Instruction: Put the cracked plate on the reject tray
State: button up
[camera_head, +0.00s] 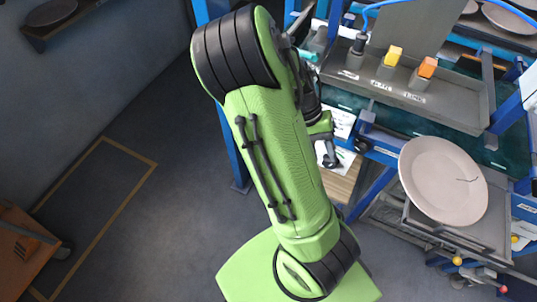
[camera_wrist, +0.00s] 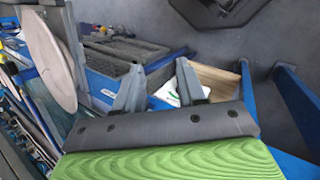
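A pale round plate (camera_head: 440,182) with a dark crack line near its right side is at the right of the head view. It is tilted, above a grey tray-like surface (camera_head: 480,236); I cannot tell what it rests on. A pale plate, probably the same one, shows at the left of the wrist view (camera_wrist: 48,62). My gripper (camera_wrist: 160,78) is open, with nothing between its fingers, and apart from the plate. In the head view it is partly hidden behind my green arm. I cannot identify the reject tray for sure.
A grey labelled panel (camera_head: 450,108) with a yellow block (camera_head: 393,56) and an orange block (camera_head: 427,67) stands behind the plate. More plates (camera_head: 508,18) lie at the top right. A wall shelf (camera_head: 70,22) holds a dark round plate (camera_head: 51,12).

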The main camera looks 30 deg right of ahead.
jog(key=s+a+r+n+t+y, duration=0.1)
jog(key=a+r+n+t, duration=0.7)
jog(key=a+r, duration=0.8)
jog(key=s+a+t, duration=0.1)
jog(key=t, duration=0.2)
jog(key=shift+s+a+n+y, duration=0.15)
jog(key=shift+a+n+y, duration=0.15)
jog(key=shift+a+y, duration=0.1)
jog(key=shift+s+a+r, duration=0.1)
jog(key=shift+s, duration=0.1)
jog(key=shift+c, duration=2.2)
jog(key=shift+w, duration=0.15)
grip_shut()
jog(key=w+d+f+n+g+h+p, duration=0.1)
jog(key=w+d+g+h+p, duration=0.15)
jog(key=d, duration=0.45)
jog(key=w+d+f+n+g+h+p, duration=0.1)
jog(key=w+d+n+g+p, duration=0.2)
jog(key=d, duration=0.5)
jog(key=s+d+f+n+g+h+b, duration=0.1)
jog(key=s+d+f+n+g+b, duration=0.1)
jog(key=s+d+f+g+b, duration=0.2)
jog(key=shift+s+d+f+g, duration=1.75)
jog(key=shift+s+d+f, duration=2.8)
jog(key=shift+d, duration=1.3)
